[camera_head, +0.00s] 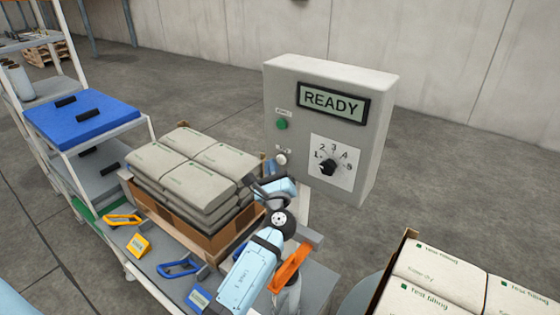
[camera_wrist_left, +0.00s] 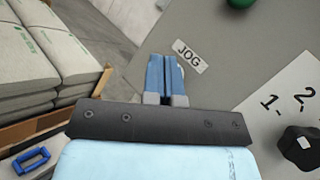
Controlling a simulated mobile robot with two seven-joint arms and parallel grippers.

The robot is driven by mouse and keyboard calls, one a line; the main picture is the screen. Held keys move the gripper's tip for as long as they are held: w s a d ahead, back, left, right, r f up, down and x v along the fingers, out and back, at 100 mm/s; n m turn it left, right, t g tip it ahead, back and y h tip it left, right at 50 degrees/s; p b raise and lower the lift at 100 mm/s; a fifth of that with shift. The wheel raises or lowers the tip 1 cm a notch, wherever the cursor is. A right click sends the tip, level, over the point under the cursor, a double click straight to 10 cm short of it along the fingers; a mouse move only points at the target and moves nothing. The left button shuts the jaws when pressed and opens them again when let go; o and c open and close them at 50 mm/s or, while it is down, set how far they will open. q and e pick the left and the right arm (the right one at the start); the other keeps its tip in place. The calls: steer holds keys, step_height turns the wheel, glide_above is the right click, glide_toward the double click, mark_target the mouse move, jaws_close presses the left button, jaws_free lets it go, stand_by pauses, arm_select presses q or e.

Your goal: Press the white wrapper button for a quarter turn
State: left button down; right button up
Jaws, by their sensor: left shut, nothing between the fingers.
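The white button (camera_head: 281,159) is on the grey control box (camera_head: 380,110), below the green button (camera_head: 282,124) and beside the black dial (camera_head: 328,167). The box's display (camera_head: 332,103) reads READY. My left gripper (camera_head: 271,167) is shut and empty, with its fingertips just left of and slightly below the white button in the head view. In the left wrist view its blue fingers (camera_wrist_left: 165,76) point at the panel beside the JOG label (camera_wrist_left: 188,56). The white button is not visible there, so I cannot tell whether they touch it. My right gripper is out of view.
A carton of stacked grey sacks (camera_head: 205,232) stands left of my left arm. Yellow (camera_head: 122,220) and blue (camera_head: 180,268) handled items lie on the cart. An orange item (camera_head: 290,268) is close to my arm. Another sack carton (camera_head: 390,275) is at lower right.

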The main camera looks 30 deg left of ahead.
arm_select(q)
steer(key=shift+w, duration=0.1)
stand_by(0.6)
steer(key=shift+w, duration=0.35)
